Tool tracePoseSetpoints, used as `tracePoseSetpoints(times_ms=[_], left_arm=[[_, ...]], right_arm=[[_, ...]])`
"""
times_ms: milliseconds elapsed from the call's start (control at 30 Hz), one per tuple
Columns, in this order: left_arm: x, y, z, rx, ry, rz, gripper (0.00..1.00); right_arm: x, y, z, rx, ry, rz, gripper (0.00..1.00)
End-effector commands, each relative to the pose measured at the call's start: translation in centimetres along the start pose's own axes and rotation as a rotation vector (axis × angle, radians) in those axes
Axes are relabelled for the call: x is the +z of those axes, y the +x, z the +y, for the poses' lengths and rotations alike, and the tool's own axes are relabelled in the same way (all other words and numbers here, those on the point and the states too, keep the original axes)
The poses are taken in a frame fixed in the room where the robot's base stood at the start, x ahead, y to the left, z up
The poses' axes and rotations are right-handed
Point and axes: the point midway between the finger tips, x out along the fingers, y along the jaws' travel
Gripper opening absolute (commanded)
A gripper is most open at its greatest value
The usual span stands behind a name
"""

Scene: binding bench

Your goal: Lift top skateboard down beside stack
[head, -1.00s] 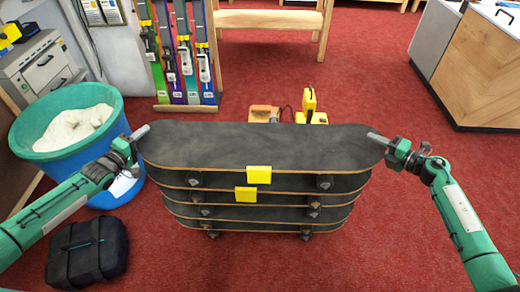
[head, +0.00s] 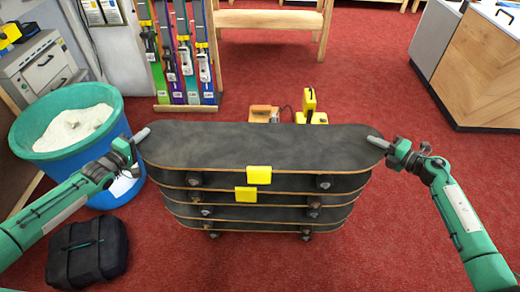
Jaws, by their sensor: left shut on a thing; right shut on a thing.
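Several black skateboards stand in a stack in the middle of the red floor, deck upon deck with wheels between. The top skateboard (head: 260,147) has a yellow tag (head: 259,175) on its front edge. A lower skateboard (head: 215,193) has another yellow tag (head: 245,194). My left gripper (head: 141,135) is shut on the top board's left end. My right gripper (head: 378,139) is shut on its right end. The top board looks level and sits close over the board below; I cannot tell whether they touch.
A blue-green tub (head: 72,138) of white material and a black bag (head: 88,251) are on the left. An orange-and-yellow tool (head: 309,107) lies behind the stack. Skis (head: 182,60) lean at the back. The red floor right of the stack is clear.

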Motion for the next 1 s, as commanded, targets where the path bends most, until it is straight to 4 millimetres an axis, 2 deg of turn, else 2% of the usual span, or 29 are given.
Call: tracePoseSetpoints(times_ms=[767, 1000], left_arm=[[-0.04, -0.06, -0.16, -0.002, -0.002, 0.001, 0.0], [-0.25, -0.02, 0.44, 0.004, -0.001, 0.002, 0.0]], right_arm=[[0.02, -0.06, -0.12, -0.001, 0.004, 0.0, 0.0], [0.22, -0.12, 0.45, 0.004, 0.002, -0.002, 0.0]])
